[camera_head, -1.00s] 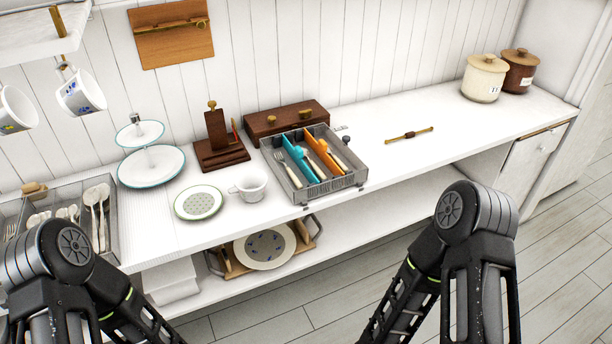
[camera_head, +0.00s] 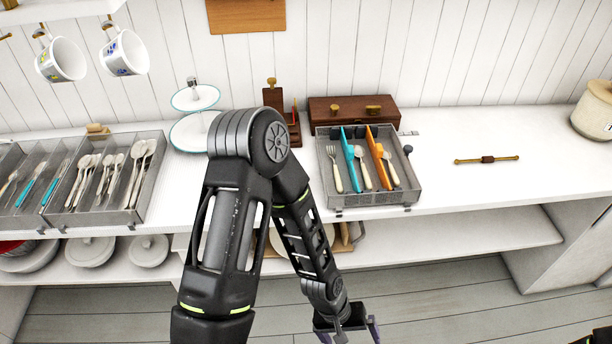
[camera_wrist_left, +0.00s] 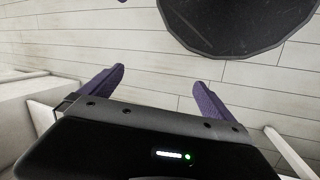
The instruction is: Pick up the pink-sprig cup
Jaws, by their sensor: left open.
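Two white cups hang from hooks at the upper left in the head view. The left hanging cup (camera_head: 60,60) has small marks too unclear to name; the right hanging cup (camera_head: 125,53) shows a blue sprig. No pink sprig can be made out on either. My left arm covers the counter spot where a white cup stood earlier. My left gripper (camera_head: 347,331) is low in front of the shelving, far from the hanging cups. In the left wrist view my left gripper (camera_wrist_left: 159,77) is open and empty above the floor.
A cutlery tray (camera_head: 347,200) stands right of my left arm, and a compartmented cutlery box (camera_head: 128,216) stands left of it. A two-tier stand (camera_head: 187,132) is partly behind my arm. Lidded white dishes (camera_head: 90,252) sit on the lower shelf. The counter's right part is mostly clear.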

